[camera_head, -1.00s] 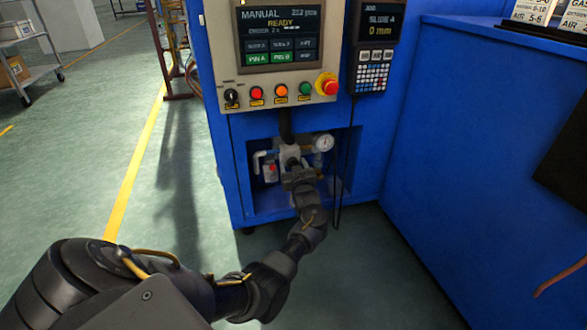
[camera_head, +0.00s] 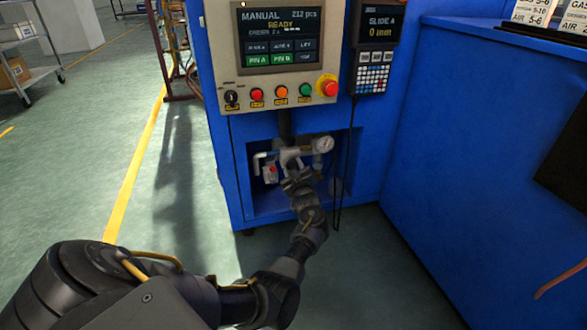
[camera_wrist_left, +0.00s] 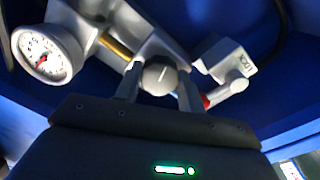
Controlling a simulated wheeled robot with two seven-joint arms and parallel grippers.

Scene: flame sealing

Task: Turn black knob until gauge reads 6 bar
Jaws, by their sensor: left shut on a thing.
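The pressure gauge (camera_head: 323,144) is a white round dial in the recess of the blue machine. It shows larger in the left wrist view (camera_wrist_left: 45,53), with a red needle pointing to its lower left; its figures are too small to read surely. The knob (camera_wrist_left: 158,76) is a rounded grey-looking end below the regulator body, between my fingers. My left gripper (camera_wrist_left: 159,88) is shut on it, one finger on each side. In the head view the left gripper (camera_head: 292,168) reaches into the recess and hides the knob. My right gripper is not in view.
A red-handled valve (camera_head: 269,170) sits left of the gripper in the recess. The control panel (camera_head: 280,90) with coloured buttons is above, and a pendant (camera_head: 374,60) hangs at its right with a cable. The recess walls are close around the hand.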

